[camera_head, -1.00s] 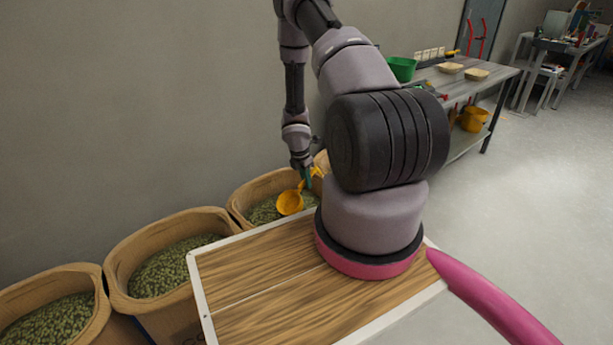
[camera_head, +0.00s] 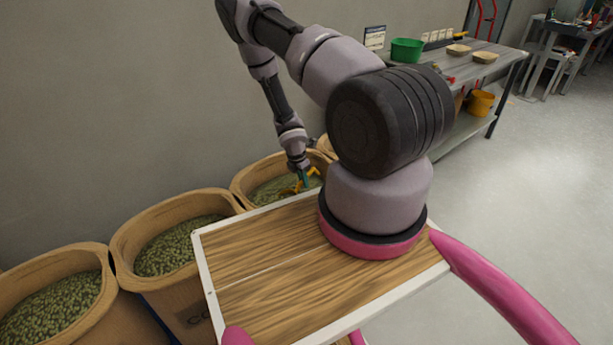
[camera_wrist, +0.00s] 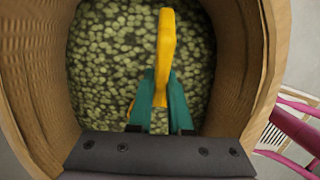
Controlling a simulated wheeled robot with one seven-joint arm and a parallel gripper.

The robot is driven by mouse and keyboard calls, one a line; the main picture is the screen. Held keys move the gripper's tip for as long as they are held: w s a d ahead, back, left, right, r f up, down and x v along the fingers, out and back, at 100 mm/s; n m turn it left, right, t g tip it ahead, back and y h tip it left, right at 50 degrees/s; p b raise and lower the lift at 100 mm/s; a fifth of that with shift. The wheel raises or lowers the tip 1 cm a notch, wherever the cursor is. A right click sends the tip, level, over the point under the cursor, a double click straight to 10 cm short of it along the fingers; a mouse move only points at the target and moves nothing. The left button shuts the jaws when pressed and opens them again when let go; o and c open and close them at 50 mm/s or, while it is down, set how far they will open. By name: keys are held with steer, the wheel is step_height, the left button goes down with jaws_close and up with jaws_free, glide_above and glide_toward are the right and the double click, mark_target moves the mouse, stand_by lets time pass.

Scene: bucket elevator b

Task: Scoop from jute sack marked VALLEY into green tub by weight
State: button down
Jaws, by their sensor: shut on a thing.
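My gripper (camera_head: 306,176) is shut on the yellow scoop (camera_wrist: 166,50) and reaches into a jute sack (camera_head: 240,187) of green beans. In the wrist view the teal fingers (camera_wrist: 160,105) hold the scoop's handle, with the beans and the sack's inner wall (camera_wrist: 235,65) around it. The scoop's bowl is hidden, so I cannot tell how full it is. No name can be read on this sack. The green tub (camera_head: 407,50) stands on the metal bench at the back right, far from my gripper.
Two more bean-filled sacks (camera_head: 120,240) (camera_head: 108,310) stand at the left; one bears partly hidden letters. Another sack is partly hidden behind my arm. Shallow bowls (camera_head: 485,57) sit on the bench (camera_head: 430,62), with a yellow bucket (camera_head: 481,103) below. Floor at right is clear.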

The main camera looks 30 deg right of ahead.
mark_target(298, 185)
steer(key=shift+s+a+f+y, duration=0.15)
steer(key=shift+a+f+y, duration=0.25)
steer(key=shift+f, duration=0.15)
steer(key=shift+s+a+f+y, duration=0.1)
steer(key=shift+a+f+y, duration=0.4)
steer(key=shift+a+f, duration=0.2)
steer(key=shift+a+r, duration=0.2)
steer(key=shift+a, duration=0.05)
steer(key=d+r+y, duration=0.2)
steer(key=r, duration=0.6)
steer(key=w+d+r+g+y, duration=0.1)
steer(key=d+r+y, duration=0.1)
steer(key=r, duration=0.6)
steer(key=shift+d+r, duration=0.3)
steer(key=shift+d, duration=0.4)
stand_by(0.5)
